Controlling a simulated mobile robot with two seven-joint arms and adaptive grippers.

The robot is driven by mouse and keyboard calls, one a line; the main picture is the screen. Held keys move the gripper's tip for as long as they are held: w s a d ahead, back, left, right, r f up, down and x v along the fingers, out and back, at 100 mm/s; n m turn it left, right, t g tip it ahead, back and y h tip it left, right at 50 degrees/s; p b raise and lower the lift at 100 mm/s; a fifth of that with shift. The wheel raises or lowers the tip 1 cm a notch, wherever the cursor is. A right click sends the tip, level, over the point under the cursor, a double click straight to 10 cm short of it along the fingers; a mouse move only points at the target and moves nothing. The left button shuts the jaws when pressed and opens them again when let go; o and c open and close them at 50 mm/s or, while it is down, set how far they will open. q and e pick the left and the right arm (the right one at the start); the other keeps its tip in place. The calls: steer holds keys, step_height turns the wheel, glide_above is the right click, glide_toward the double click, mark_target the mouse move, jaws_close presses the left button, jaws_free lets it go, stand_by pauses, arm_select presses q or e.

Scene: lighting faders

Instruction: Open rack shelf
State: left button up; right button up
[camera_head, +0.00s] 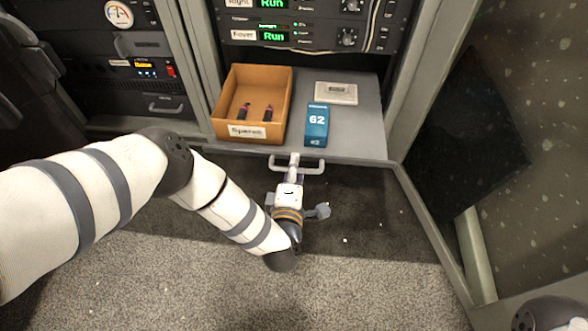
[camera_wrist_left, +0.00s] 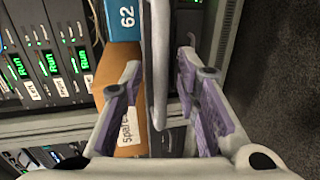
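The grey rack shelf (camera_head: 358,118) has a pale bar handle (camera_head: 315,170) along its front edge. My left gripper (camera_head: 294,160) is at the middle of this handle in the head view. In the left wrist view, the handle bar (camera_wrist_left: 157,70) runs between the two fingers of my left gripper (camera_wrist_left: 160,62). The fingers stand apart with gaps visible on both sides of the bar. My right gripper is out of view.
On the shelf are an orange-brown box (camera_head: 222,105) labelled "Spares" with small dark items inside, a blue box (camera_head: 316,125) marked 62, and a pale flat case (camera_head: 336,93). A dark panel (camera_head: 480,140) stands at right. Carpet in front is clear.

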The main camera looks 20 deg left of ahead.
arm_select(q)
steer(key=v, duration=1.2)
